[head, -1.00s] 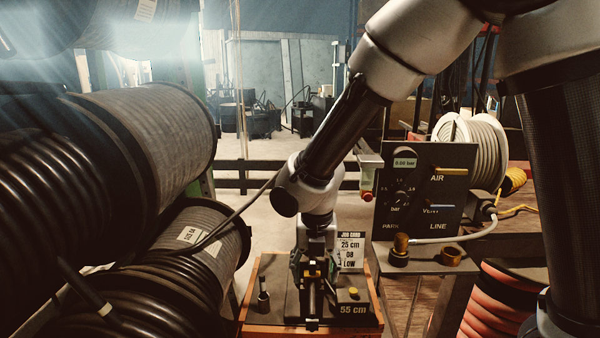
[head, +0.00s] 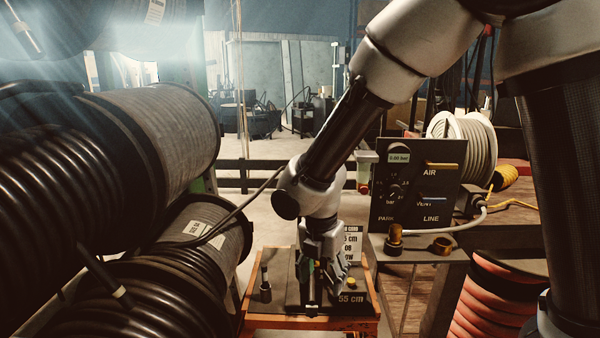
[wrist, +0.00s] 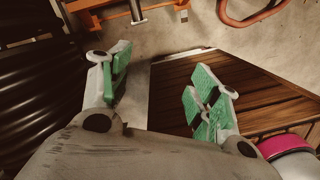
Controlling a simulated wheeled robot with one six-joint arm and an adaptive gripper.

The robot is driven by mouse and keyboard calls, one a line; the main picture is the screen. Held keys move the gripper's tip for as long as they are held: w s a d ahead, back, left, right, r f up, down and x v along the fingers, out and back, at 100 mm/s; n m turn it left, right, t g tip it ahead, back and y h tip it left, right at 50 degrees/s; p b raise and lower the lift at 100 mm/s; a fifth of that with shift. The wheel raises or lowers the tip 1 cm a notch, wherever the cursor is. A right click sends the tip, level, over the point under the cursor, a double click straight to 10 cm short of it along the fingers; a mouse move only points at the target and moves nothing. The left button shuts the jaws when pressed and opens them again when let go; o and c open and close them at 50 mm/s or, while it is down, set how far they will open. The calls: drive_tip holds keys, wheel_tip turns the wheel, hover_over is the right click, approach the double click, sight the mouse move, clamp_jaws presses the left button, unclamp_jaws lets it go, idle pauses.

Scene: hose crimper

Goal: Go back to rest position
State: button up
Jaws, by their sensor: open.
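My gripper (head: 318,268) hangs from the bent arm in front of the small orange-edged bench (head: 290,321) in the head view. In the wrist view its green-padded fingers (wrist: 160,95) are spread apart with nothing between them. Below them the wrist view shows wooden planks (wrist: 240,75) and pale floor (wrist: 215,30). In the head view the gripper partly hides the job card (head: 352,245) and the tool on the bench.
A dark panel (head: 415,185) with gauge and AIR, VENT and LINE labels stands right of my arm. Brass fittings (head: 442,246) sit before it. Large black hose reels (head: 150,130) crowd the left. Red coiled hose (head: 490,300) lies low right. Open floor (head: 270,215) lies behind.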

drive_tip(key=s+d+r+m+t, duration=0.1)
drive_tip(key=s+d+r+m, duration=0.3)
drive_tip(key=d+m, duration=0.6)
drive_tip(key=s+d+r+m+t, duration=0.1)
drive_tip(key=s+d+r+m, duration=0.3)
drive_tip(key=d+r+m, duration=0.4)
drive_tip(key=s+d+r+m+t, duration=0.1)
drive_tip(key=s+d+r+m, duration=0.4)
drive_tip(key=d+m, duration=0.7)
drive_tip(key=shift+d+r+t+y, duration=0.3)
drive_tip(key=shift+d+r, duration=0.4)
drive_tip(key=shift+r, duration=0.25)
drive_tip(key=shift+s, duration=0.1)
